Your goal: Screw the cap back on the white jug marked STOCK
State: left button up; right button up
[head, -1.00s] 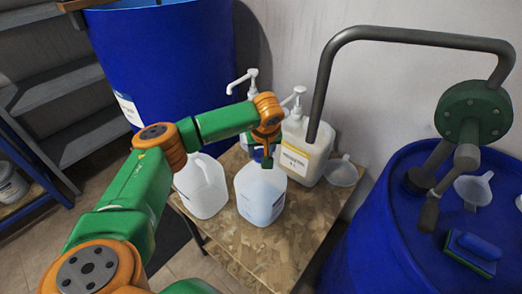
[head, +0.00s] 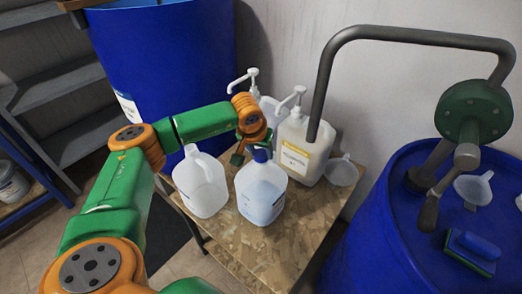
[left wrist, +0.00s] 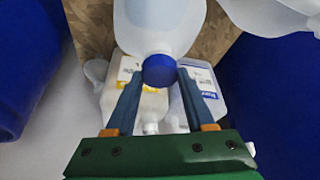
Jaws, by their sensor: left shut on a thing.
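A translucent white jug (head: 261,190) with pale liquid and a faint label stands on the wooden table in the head view; I cannot read the label. A blue cap (head: 261,155) sits at its neck; whether it is fully seated I cannot tell. My left gripper (head: 247,154) comes in from the left at cap height. In the left wrist view, my left gripper (left wrist: 159,76) has its fingers on both sides of the blue cap (left wrist: 159,70), shut on it, with the jug (left wrist: 158,25) beyond. My right gripper is not in view.
A second white jug (head: 201,187) stands close on the left. Pump bottles (head: 299,152) and a funnel (head: 342,171) stand behind and right on the table (head: 265,252). A blue drum (head: 390,220) with a pipe and hand pump is at right; another blue drum (head: 165,80) is behind.

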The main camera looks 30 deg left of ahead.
pick_arm(q)
jog(key=o, duration=1.1)
jog(key=shift+f, duration=0.1)
jog(key=shift+r, duration=0.2)
